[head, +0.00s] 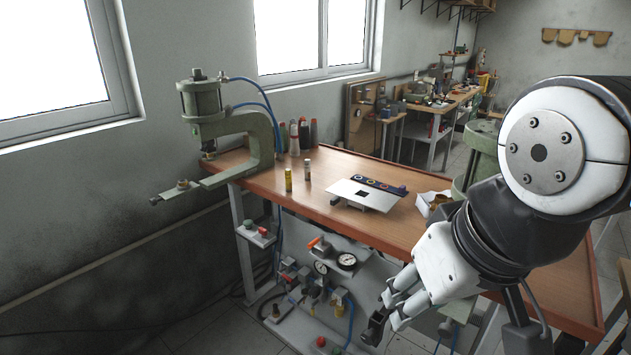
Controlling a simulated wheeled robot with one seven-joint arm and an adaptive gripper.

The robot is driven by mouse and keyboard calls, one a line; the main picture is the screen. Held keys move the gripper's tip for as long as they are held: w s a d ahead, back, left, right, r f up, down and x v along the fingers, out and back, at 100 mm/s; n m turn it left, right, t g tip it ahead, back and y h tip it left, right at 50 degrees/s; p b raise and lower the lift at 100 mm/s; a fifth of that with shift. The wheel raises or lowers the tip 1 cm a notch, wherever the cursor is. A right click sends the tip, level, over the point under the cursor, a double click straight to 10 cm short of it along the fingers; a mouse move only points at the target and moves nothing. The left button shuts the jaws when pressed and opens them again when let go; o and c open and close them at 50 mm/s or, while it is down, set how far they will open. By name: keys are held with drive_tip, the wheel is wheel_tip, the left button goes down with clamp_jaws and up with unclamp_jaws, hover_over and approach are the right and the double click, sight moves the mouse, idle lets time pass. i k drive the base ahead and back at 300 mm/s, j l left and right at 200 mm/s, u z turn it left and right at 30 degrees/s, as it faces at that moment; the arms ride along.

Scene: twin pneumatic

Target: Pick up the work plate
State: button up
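The work plate (347,188) looks like a flat, pale grey plate with a small dark square opening. It lies on the wooden workbench (320,172), with a dark block under its near left edge. A dark blue strip with round pieces lies along its far edge. My gripper (388,312) is at the lower middle of the head view, in front of the bench's near edge and well apart from the plate. Its pale fingers are spread with a gap between them, and I see nothing held. Part of the gripper's far side is hidden.
A green pneumatic press (262,135) stands at the bench's left end. A panel with gauges (346,261) hangs below the bench.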

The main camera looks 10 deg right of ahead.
sight(354, 192)
drive_tip(key=z, duration=0.35)
drive_tip(key=i+j+z, duration=0.1)
drive_tip(key=i+j, duration=0.15)
drive_tip(key=i+j+z, duration=0.1)
drive_tip(key=i+j, duration=0.15)
drive_tip(key=i+j+z, duration=0.1)
drive_tip(key=j, duration=0.3)
drive_tip(key=i+j+z, duration=0.15)
drive_tip(key=i+j, duration=0.15)
drive_tip(key=i+j+z, duration=0.1)
drive_tip(key=j, duration=0.35)
drive_tip(key=i+j+z, duration=0.1)
drive_tip(key=i+j, duration=0.2)
drive_tip(key=j, duration=0.1)
